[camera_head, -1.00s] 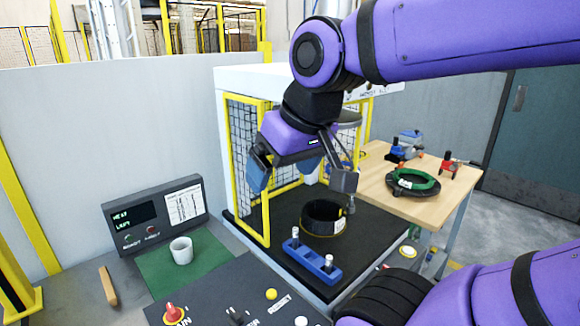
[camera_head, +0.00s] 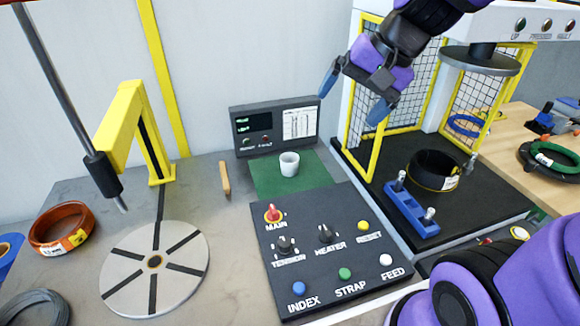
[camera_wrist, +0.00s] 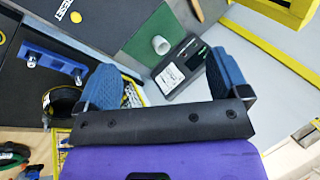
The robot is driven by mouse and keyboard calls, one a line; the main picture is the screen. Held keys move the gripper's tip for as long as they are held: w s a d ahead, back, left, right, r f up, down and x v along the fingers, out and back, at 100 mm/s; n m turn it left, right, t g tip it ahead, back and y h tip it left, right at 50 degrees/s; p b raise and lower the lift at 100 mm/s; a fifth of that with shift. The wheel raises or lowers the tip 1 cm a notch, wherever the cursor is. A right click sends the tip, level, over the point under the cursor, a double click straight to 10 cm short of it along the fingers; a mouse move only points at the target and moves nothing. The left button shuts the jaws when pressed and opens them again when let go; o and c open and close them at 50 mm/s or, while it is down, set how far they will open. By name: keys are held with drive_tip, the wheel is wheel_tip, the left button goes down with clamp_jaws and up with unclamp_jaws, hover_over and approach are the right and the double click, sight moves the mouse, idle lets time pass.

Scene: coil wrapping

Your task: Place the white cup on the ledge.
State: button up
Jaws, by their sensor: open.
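The white cup (camera_head: 289,164) stands upright on the green mat (camera_head: 264,181), in front of the display box (camera_head: 276,127). In the wrist view the cup (camera_wrist: 160,45) shows beyond the fingers, apart from them. My gripper (camera_head: 352,97) is open and empty, up in the air to the right of the cup and above it, near the yellow-framed cage. Its blue fingers are spread wide in the wrist view (camera_wrist: 165,85). I cannot tell which surface is the ledge; the top of the display box is bare.
A black control panel (camera_head: 313,283) with knobs and buttons lies in front of the mat. The yellow mesh cage (camera_head: 371,105) stands at right, with a black coil (camera_head: 433,171) and a blue block (camera_head: 411,212) on its bed. A turntable (camera_head: 154,270) is at left.

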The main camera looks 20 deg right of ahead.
drive_tip(key=w+f+m+t+y, duration=0.1)
drive_tip(key=w+f+m+y, duration=0.1)
drive_tip(key=w+f+m, duration=0.5)
drive_tip(key=w+f+m+y, duration=0.25)
drive_tip(key=w+f, duration=0.25)
drive_tip(key=w, duration=0.4)
drive_tip(key=m+t+h, duration=0.2)
drive_tip(key=m+t, duration=0.1)
drive_tip(key=m, duration=0.9)
approach(289, 161)
drive_tip(key=s+r, duration=0.3)
drive_tip(key=s, duration=0.1)
drive_tip(key=x, duration=0.6)
drive_tip(key=shift+w+a, duration=0.1)
drive_tip(key=shift+w, duration=0.15)
drive_tip(key=shift+x, duration=2.8)
drive_tip(key=shift+d+f, duration=0.1)
drive_tip(key=shift+d, duration=0.15)
drive_tip(key=shift+c, duration=0.3)
drive_tip(key=c, duration=1)
